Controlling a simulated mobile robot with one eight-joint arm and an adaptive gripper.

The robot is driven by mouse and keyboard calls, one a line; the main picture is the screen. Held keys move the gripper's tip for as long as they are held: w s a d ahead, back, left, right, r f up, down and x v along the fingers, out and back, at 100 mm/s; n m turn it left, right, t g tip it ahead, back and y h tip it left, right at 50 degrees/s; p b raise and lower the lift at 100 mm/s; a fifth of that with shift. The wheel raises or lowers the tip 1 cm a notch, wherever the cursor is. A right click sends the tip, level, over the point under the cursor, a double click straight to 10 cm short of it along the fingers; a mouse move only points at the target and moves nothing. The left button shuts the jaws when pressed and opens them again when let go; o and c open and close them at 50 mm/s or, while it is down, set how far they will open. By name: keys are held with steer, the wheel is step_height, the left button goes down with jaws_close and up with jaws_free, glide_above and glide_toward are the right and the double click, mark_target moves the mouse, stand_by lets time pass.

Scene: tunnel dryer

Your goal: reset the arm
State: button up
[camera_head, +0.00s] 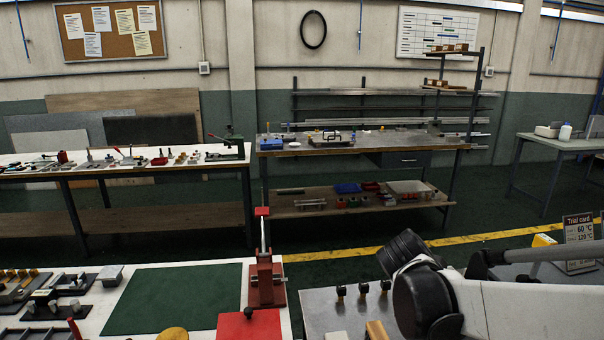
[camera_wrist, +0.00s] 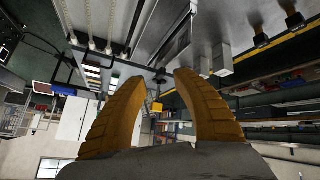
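My gripper (camera_wrist: 152,108) shows in the wrist view with its two ribbed orange-brown fingers curved and well apart. Nothing is between the fingertips, so it is open and empty. The wrist view is tilted, with a grey metal surface and objects at its top and the room's shelves and windows beyond. In the head view my arm reaches in from the right edge, and its white link and dark joints hang over the metal table (camera_head: 325,303). The gripper itself is not visible in the head view.
A bench with a green mat (camera_head: 172,298) and a red press (camera_head: 266,277) stands at front left. A tool bench (camera_head: 150,165) and a metal workbench (camera_head: 415,140) stand behind. A trial card sign (camera_head: 578,240) is at right. Open floor lies beyond a yellow line (camera_head: 350,252).

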steer(key=s+a+n+t+y, duration=0.3)
steer(key=s+a+n+y, duration=0.5)
steer(key=s+a, duration=0.5)
steer(key=s+r, duration=0.1)
steer(key=s, duration=0.2)
steer(key=shift+s+a+n, duration=0.25)
steer(key=shift+a+n, duration=0.05)
steer(key=shift+n, duration=0.1)
